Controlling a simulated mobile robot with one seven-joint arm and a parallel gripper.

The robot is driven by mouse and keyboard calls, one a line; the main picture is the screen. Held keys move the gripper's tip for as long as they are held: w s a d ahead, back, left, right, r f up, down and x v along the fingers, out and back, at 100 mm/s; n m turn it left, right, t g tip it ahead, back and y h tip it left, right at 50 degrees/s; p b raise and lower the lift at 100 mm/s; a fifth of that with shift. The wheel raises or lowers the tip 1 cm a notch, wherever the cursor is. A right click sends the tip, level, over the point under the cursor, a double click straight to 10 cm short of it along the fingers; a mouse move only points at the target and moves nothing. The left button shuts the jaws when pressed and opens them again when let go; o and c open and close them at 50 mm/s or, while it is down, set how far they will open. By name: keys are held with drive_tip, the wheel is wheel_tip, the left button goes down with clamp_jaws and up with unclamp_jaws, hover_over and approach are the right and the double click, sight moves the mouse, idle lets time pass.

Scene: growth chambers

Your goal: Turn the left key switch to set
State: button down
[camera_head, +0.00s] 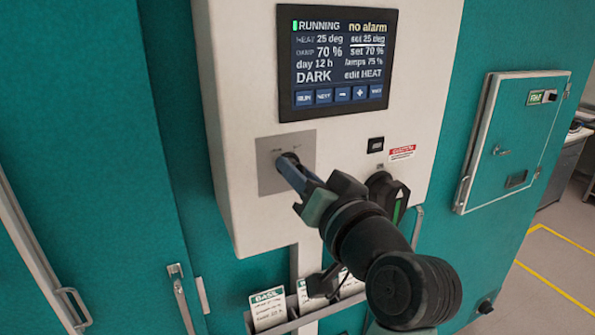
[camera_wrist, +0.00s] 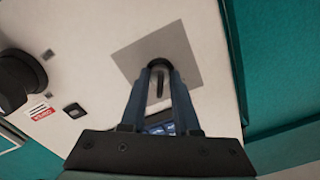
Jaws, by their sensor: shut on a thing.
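The left key switch (camera_head: 289,157) is a dark round lock on a square grey plate (camera_head: 268,181), on the white control panel. The small lettering above it is too blurred to read. My gripper (camera_head: 291,168) reaches the switch from the lower right, its blue-grey fingers against the lock. In the wrist view my gripper (camera_wrist: 160,72) has its fingers on either side of a thin dark key (camera_wrist: 159,86), shut on it, in front of the round lock. The fingers hide much of the key in the head view, so its exact angle is hard to tell.
The screen (camera_head: 338,60) above reads RUNNING, no alarm, DARK. A black rotary handle (camera_head: 388,193) with a green mark and a small black switch (camera_head: 375,145) are to the right. A card rack (camera_head: 318,317) hangs below. A teal hatch door (camera_head: 510,140) is further right.

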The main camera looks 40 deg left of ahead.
drive_tip(key=c, duration=1)
unclamp_jaws()
drive_tip(key=shift+d, duration=0.1)
drive_tip(key=shift+s+d+b, duration=0.1)
drive_tip(key=shift+d+b, duration=0.15)
drive_tip(key=shift+b, duration=0.05)
drive_tip(key=b+v, duration=0.5)
drive_tip(key=v, duration=0.7)
drive_tip(key=shift+s+d, duration=0.15)
